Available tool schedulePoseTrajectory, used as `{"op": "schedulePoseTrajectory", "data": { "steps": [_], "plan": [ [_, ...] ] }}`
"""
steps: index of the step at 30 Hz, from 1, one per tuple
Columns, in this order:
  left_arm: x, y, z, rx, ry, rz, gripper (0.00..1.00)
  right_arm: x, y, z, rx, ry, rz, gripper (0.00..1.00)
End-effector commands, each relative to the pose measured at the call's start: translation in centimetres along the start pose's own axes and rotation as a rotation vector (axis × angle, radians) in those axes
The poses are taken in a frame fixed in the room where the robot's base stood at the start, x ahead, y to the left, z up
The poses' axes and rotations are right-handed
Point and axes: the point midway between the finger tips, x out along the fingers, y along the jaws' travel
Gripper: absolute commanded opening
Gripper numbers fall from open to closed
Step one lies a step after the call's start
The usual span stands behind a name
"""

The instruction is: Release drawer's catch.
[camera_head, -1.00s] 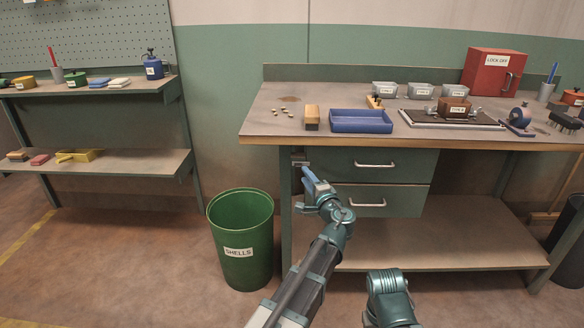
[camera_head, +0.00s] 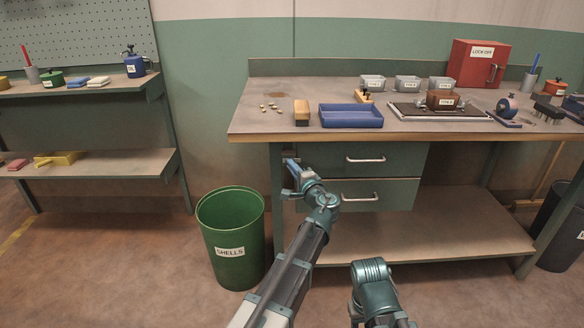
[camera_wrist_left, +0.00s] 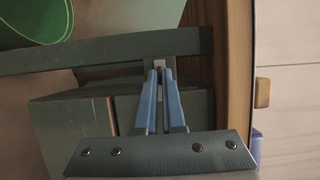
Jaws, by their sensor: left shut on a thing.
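The upper drawer (camera_head: 385,168), dark green with a silver bar handle (camera_head: 365,159), sits flush under the workbench top. Its catch is at the left end of the drawer, by the bench leg; a small grey piece of the catch (camera_wrist_left: 159,64) shows between the fingertips in the left wrist view. My left gripper (camera_head: 289,163) reaches this spot, and its blue fingers (camera_wrist_left: 160,75) are shut on the catch. The fingers hide most of the catch in the head view. My right arm shows only in part at the bottom; its gripper is out of view.
A lower drawer (camera_head: 390,190) is shut below. A green bin labelled SHELLS (camera_head: 225,265) stands left of my left arm. The bench top (camera_head: 240,125) holds a blue tray (camera_head: 350,117), a wood-coloured block (camera_head: 301,112) and several small nuts. The floor between shelf and bin is clear.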

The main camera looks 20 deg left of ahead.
Motion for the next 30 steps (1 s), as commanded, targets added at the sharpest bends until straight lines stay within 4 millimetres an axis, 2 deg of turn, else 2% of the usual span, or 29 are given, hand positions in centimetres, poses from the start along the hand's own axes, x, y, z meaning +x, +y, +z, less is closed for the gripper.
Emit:
{"op": "schedulePoseTrajectory", "data": {
  "steps": [8, 14, 30],
  "plan": [
    [0.0, -0.1, 0.0, -0.015, 0.000, 0.007, 0.00, -0.2, 0.0, 0.0, 0.000, 0.000, 0.000, 0.50],
    [0.0, -0.4, 0.0, -0.091, 0.000, 0.039, 0.00, -1.2, 0.1, 0.1, 0.001, 0.000, 0.000, 0.50],
    [0.0, -0.8, 0.2, -0.541, -0.001, 0.224, 0.00, -5.5, 0.4, 0.3, 0.003, -0.001, -0.008, 0.50]
  ]
}}
